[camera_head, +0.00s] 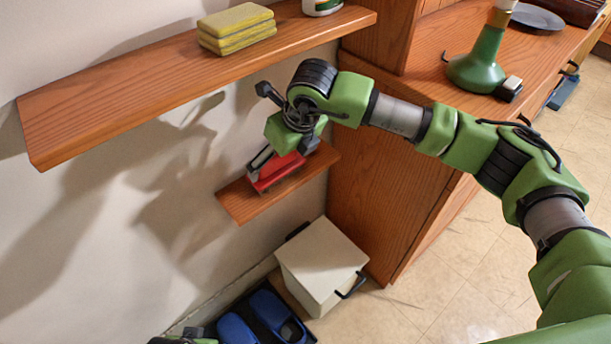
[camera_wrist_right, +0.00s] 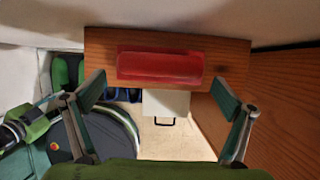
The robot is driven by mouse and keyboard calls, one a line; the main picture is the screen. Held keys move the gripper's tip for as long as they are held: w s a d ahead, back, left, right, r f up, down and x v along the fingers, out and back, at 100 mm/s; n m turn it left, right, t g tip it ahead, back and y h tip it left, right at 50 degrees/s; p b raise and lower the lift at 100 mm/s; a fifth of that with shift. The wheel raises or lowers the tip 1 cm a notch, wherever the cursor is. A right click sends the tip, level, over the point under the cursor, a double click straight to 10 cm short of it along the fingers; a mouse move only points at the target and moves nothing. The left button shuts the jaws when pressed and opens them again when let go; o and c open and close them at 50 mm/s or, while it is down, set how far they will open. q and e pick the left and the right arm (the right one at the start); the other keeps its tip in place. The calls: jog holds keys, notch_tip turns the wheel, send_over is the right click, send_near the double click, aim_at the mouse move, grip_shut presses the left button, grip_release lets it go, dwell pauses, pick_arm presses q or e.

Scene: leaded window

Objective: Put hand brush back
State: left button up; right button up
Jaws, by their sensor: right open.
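The hand brush (camera_head: 277,172) shows as a red, bar-shaped body on the small lower wooden shelf (camera_head: 243,204). In the right wrist view the red brush (camera_wrist_right: 160,66) lies lengthwise along the shelf (camera_wrist_right: 101,52); its bristles cannot be seen. My right gripper (camera_head: 283,160) is at the brush, above the small shelf, and partly covers it in the head view. In the right wrist view this gripper (camera_wrist_right: 160,93) is open, its fingers wide apart with nothing between the pads. The brush lies ahead of the fingers.
A long upper shelf (camera_head: 130,105) holds yellow sponges (camera_head: 235,30) close to my right wrist. A wooden cabinet (camera_head: 390,160) stands right of the small shelf. A white lidded box (camera_head: 315,258) and blue shoes (camera_head: 238,328) are below on the floor.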

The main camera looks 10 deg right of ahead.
jog(key=s+d, duration=0.5)
jog(key=s, duration=0.3)
jog(key=shift+d, duration=0.25)
